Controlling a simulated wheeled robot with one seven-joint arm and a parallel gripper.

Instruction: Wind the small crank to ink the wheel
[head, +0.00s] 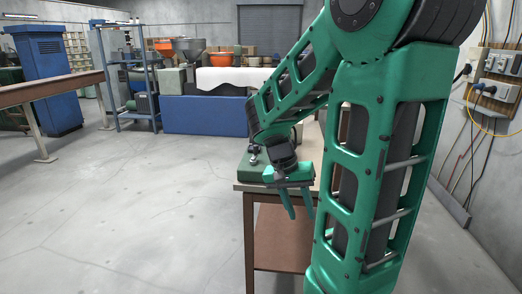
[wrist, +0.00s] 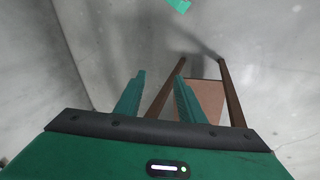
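My gripper (head: 302,215) is open and empty, its two teal fingers pointing down at the front left edge of a small table. In the wrist view the fingers of my gripper (wrist: 160,75) are spread apart with nothing between them. A green machine (head: 245,171) stands on the table, behind my gripper and largely hidden by my arm. A small dark knob-like part with a light piece (head: 253,151) shows at its left side; I cannot tell whether it is the small crank. The ink wheel cannot be made out.
The table (head: 247,188) has brown legs and a lower shelf (head: 280,235); the shelf also shows in the wrist view (wrist: 205,100). A wall with sockets and cables (head: 497,90) is at right. The concrete floor at left is clear. A blue cabinet (head: 47,80) stands far back.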

